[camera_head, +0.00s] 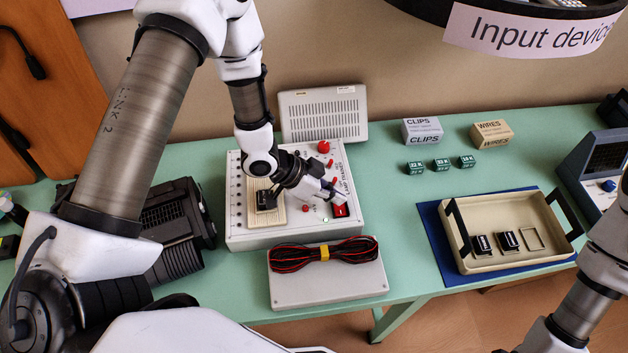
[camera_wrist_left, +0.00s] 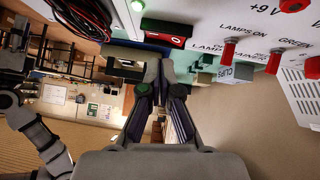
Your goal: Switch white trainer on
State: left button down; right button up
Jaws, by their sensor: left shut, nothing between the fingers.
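The white trainer (camera_head: 290,222) is a white box with a sloped panel, standing on the green table left of centre in the head view. A red rocker switch (camera_head: 340,210) sits at its front right corner; the switch also shows in the left wrist view (camera_wrist_left: 165,42). A small green lamp (camera_wrist_left: 137,5) beside it glows. My left gripper (camera_head: 334,197) is shut and empty, low over the panel just behind the switch. I cannot tell whether its tips touch the switch. My right arm (camera_head: 590,285) is at the lower right, its gripper out of sight.
A grey box with a red and black wire bundle (camera_head: 322,255) lies before the trainer. A black device (camera_head: 172,228) stands left. A beige tray (camera_head: 490,264) on a blue mat is right. Small boxes (camera_head: 422,130) stand behind. The table between trainer and tray is clear.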

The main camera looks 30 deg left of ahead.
aim_at(326, 212)
pick_arm(q)
notch_tip(326, 212, up, 3)
jog(key=shift+s+f+p, duration=0.1)
jog(key=shift+s+p, duration=0.05)
jog(key=shift+p, duration=0.25)
jog(key=shift+s+a+r+b, duration=0.45)
jog(key=shift+s+a+b, duration=0.2)
jog(key=shift+b, duration=0.1)
jog(key=s+v, duration=0.1)
jog(key=v, duration=0.6)
jog(key=shift+d+r, duration=0.15)
jog(key=shift+d, duration=0.1)
pick_arm(e)
jog(key=shift+s+r, duration=0.25)
jog(key=shift+r, duration=0.05)
pick_arm(q)
jog(key=shift+s, duration=0.1)
pick_arm(e)
jog(key=shift+a, duration=0.1)
